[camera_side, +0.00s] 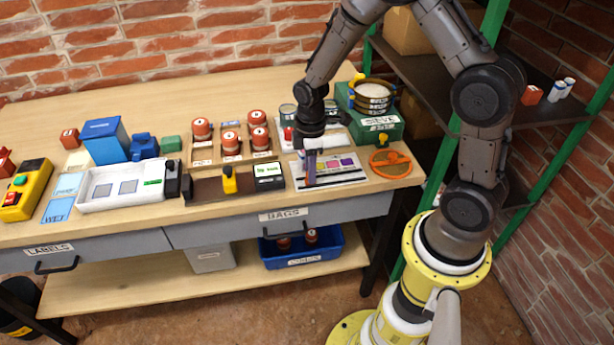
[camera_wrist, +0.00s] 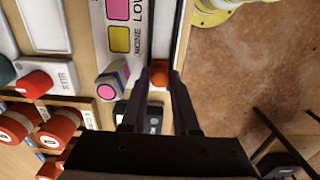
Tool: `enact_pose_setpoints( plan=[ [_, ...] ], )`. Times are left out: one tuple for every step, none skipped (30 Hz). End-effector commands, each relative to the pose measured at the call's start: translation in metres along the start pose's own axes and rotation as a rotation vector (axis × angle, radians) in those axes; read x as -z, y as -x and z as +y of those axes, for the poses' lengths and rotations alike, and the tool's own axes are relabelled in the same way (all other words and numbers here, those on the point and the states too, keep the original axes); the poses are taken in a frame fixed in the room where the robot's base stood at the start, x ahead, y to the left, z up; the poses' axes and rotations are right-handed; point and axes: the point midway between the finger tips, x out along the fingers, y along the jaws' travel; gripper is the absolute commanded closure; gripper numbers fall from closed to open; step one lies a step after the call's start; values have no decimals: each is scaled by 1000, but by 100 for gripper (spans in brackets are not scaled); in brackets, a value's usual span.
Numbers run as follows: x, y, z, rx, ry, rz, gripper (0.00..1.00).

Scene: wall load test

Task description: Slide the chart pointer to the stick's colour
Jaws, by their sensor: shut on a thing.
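The colour chart (camera_side: 350,174) lies flat at the right end of the bench, with coloured squares in a row. In the wrist view, its pink (camera_wrist: 118,10) and yellow (camera_wrist: 120,39) squares and the words LOW and NONE show. My gripper (camera_wrist: 160,73) is at the yellow, NONE end of the chart; it also shows in the side view (camera_side: 311,182). A small block with a pink dot (camera_wrist: 106,90) stands left of the fingers. I cannot make out the stick for certain.
An orange ring (camera_side: 390,162) lies right of the chart. A green box with sieves (camera_side: 375,128) stands behind it. The bench's front edge is close.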

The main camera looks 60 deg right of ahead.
Motion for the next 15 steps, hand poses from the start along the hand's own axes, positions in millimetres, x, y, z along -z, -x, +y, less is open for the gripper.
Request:
enact_pose_setpoints(
  plan=[
    [-2, 1, 0, -1, -2, 1, 100],
    [-3, 1, 1, -1, -2, 1, 100],
    [-4, 1, 1, -1, -2, 1, 100],
    [-5, 1, 1, -2, -2, 1, 100],
    [-6, 1, 1, -2, -2, 1, 100],
    [-7, 1, 1, -2, -1, 1, 100],
    [-8, 1, 1, -2, -1, 1, 100],
    [-9, 1, 1, -2, -1, 1, 100],
    [-10, 1, 1, -2, -1, 1, 100],
    [-11, 1, 1, -2, -1, 1, 100],
    [-12, 1, 1, -2, -1, 1, 100],
    [-13, 1, 1, -2, -1, 1, 100],
    [-14, 1, 1, -2, -1, 1, 100],
    [-15, 1, 1, -2, -1, 1, 100],
    [-16, 1, 1, -2, -2, 1, 100]
  ],
)
